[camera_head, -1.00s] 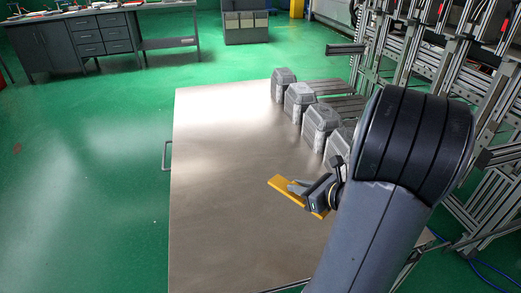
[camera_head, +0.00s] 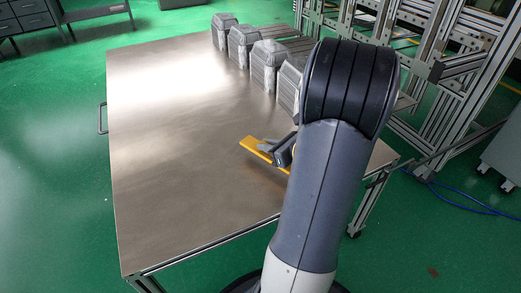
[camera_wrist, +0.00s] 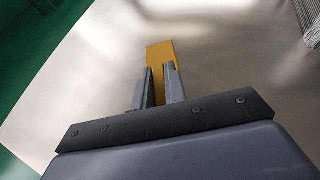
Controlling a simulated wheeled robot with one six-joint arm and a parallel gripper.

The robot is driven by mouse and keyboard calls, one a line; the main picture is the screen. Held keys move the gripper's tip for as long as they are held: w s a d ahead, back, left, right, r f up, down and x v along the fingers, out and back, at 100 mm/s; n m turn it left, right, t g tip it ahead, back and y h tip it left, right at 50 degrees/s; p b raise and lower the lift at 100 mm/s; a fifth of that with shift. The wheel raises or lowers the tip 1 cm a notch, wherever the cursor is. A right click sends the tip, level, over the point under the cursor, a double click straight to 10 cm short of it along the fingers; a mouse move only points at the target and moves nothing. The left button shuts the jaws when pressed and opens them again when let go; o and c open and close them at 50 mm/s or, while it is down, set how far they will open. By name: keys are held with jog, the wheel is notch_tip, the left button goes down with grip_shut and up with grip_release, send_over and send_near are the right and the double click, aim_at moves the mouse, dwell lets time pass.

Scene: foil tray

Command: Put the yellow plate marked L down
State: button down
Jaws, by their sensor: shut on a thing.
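The yellow plate (camera_head: 255,149) is in my gripper (camera_head: 273,147), over the metal table (camera_head: 160,150). In the wrist view the plate (camera_wrist: 160,55) shows between the two grey fingers of my gripper (camera_wrist: 160,70) and sticks out past their tips. The fingers are shut on it. No letter L can be made out on the plate. In the head view the plate is close to the table top; whether it touches is not clear. My arm hides part of the gripper.
Several grey cast blocks (camera_head: 243,42) stand in a row along the table's far right side, with slatted pieces beside them. The left and middle of the table top are clear. An aluminium frame (camera_head: 455,75) stands behind on the right.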

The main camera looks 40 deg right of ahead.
notch_tip(320, 180, down, 4)
jog(key=shift+f+b, duration=0.15)
jog(key=shift+b, duration=0.8)
jog(key=c, duration=1.9)
grip_release()
jog(key=shift+f, duration=0.1)
jog(key=o, duration=0.4)
jog(key=shift+o, duration=0.2)
